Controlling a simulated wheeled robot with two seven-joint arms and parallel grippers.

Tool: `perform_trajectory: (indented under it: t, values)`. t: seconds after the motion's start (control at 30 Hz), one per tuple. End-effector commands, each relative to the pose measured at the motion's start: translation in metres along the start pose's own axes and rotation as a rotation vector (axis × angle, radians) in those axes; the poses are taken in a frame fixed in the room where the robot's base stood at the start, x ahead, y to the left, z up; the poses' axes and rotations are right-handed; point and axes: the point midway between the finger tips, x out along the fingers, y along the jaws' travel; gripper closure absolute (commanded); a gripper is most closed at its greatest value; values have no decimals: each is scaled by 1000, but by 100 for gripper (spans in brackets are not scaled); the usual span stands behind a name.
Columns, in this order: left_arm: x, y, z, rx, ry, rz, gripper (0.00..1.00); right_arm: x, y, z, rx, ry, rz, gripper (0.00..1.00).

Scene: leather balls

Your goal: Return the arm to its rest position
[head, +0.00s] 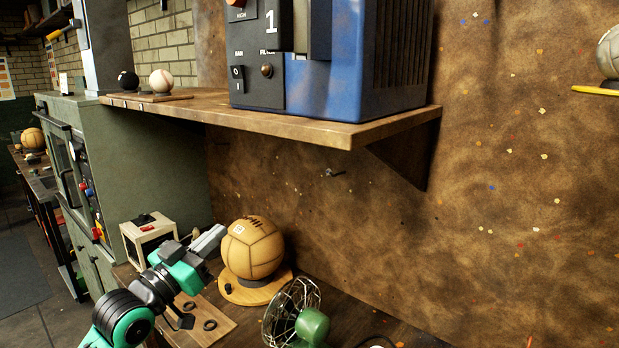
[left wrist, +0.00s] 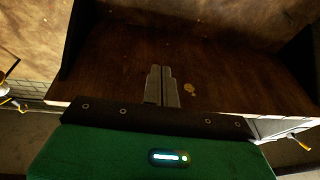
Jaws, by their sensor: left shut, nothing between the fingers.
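My left arm comes in from the bottom left of the head view. Its left gripper (head: 218,233) points up and right, with its two grey fingers together and nothing between them. The fingertips appear just left of a tan leather ball (head: 252,247) on a round wooden stand; I cannot tell whether they touch it. In the left wrist view the closed fingers (left wrist: 162,87) show against a dark brown wooden surface (left wrist: 220,75). My right gripper is in neither view.
A wooden shelf (head: 200,106) above carries a blue machine (head: 372,60) and two small balls. On the bench are a cream box (head: 150,238), a wooden board with dark rings (head: 215,318) and a green fan (head: 312,326). A green cabinet (head: 150,150) stands left.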

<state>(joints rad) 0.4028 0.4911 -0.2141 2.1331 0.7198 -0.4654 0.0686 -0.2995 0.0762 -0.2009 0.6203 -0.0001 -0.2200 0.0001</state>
Motion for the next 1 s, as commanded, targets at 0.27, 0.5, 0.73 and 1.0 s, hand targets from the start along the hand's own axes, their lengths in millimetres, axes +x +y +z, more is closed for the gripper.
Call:
perform_trajectory:
  t: [0.27, 0.5, 0.73, 1.0]
  values:
    - [-75, 32, 146, -17, -412, -109, 100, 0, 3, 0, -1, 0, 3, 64]
    - [-172, 63, 238, -44, -777, -214, 100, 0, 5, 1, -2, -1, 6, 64]
    - [-280, 97, 290, -85, -1123, -318, 100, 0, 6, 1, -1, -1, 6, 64]
    - [-373, 129, 306, -132, -1405, -406, 100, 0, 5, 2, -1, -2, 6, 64]
